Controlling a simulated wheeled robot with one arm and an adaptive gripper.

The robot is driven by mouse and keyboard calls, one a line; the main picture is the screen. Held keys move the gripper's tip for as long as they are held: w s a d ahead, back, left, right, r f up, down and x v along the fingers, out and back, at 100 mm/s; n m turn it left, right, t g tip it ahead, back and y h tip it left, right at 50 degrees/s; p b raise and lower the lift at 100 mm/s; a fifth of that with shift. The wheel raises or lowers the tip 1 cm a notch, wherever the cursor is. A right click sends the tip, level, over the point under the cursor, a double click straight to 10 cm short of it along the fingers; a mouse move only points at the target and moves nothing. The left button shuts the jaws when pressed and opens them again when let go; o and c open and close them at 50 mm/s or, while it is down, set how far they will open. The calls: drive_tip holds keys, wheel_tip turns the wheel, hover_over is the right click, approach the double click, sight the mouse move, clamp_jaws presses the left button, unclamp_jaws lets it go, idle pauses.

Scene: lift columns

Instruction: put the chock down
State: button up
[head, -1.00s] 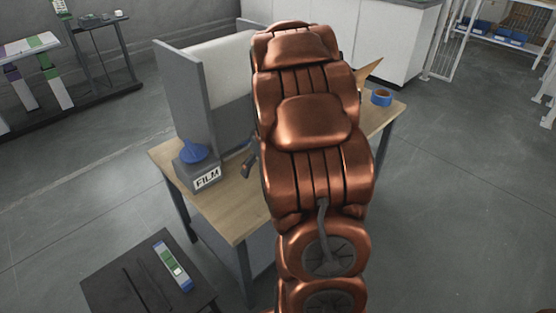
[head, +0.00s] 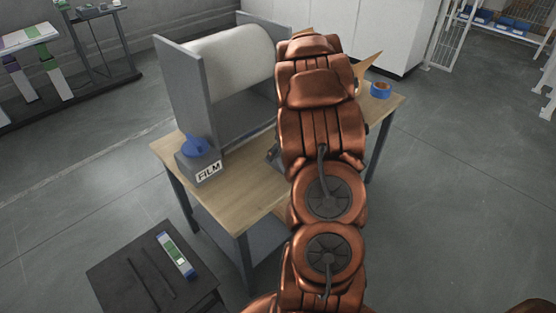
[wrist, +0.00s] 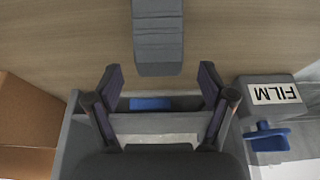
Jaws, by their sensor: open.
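The chock (wrist: 158,30) is a grey, ridged block on the wooden tabletop at the top middle of the wrist view. Its near end reaches the gap between the fingertips of my gripper (wrist: 160,72). The dark fingers are spread wide, one on each side, with visible space between them and the chock. The far end of the chock is cut off by the picture's top edge. In the head view my copper arm covers most of this spot, and I cannot make out the chock there.
On the table (head: 237,211) stand a grey frame (head: 184,95) with a white roll (head: 225,58), and a FILM box (head: 197,165) with a blue top. Blue tape (head: 381,90) lies at the far right. A dark stand (head: 125,262) is in front.

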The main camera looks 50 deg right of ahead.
sight(278, 154)
drive_tip(key=shift+x, duration=1.5)
drive_tip(key=c, duration=1.5)
clamp_jaws()
drive_tip(key=shift+r, duration=0.15)
